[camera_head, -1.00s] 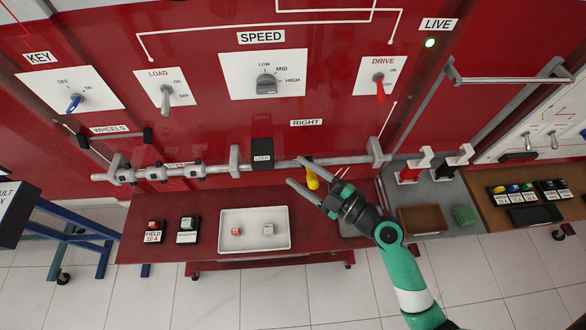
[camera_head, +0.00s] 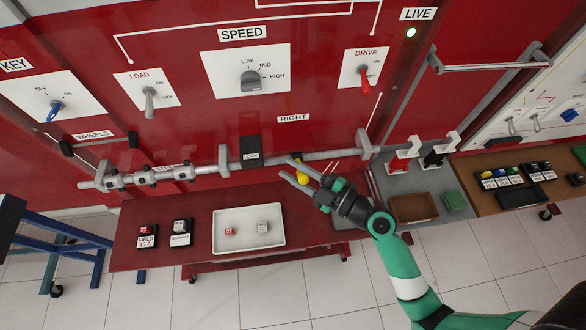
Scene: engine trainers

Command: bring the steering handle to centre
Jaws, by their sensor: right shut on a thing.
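The steering handle is a yellow knob (camera_head: 303,177) on the grey horizontal bar (camera_head: 322,154), below the RIGHT label (camera_head: 293,118) and right of the black LOCK block (camera_head: 250,152). My right gripper (camera_head: 288,167) reaches in from the lower right. Its two fingers lie around the knob and are shut on it, partly hiding it. A STEER label (camera_head: 163,166) is partly hidden behind the left part of the bar. My left gripper is not in view.
A red shelf (camera_head: 205,258) below the bar holds a white tray (camera_head: 220,246) and two small labelled blocks. The panel above carries the KEY, LOAD, SPEED and DRIVE (camera_head: 364,77) switches. Red (camera_head: 400,160) and black clamps stand right of the bar.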

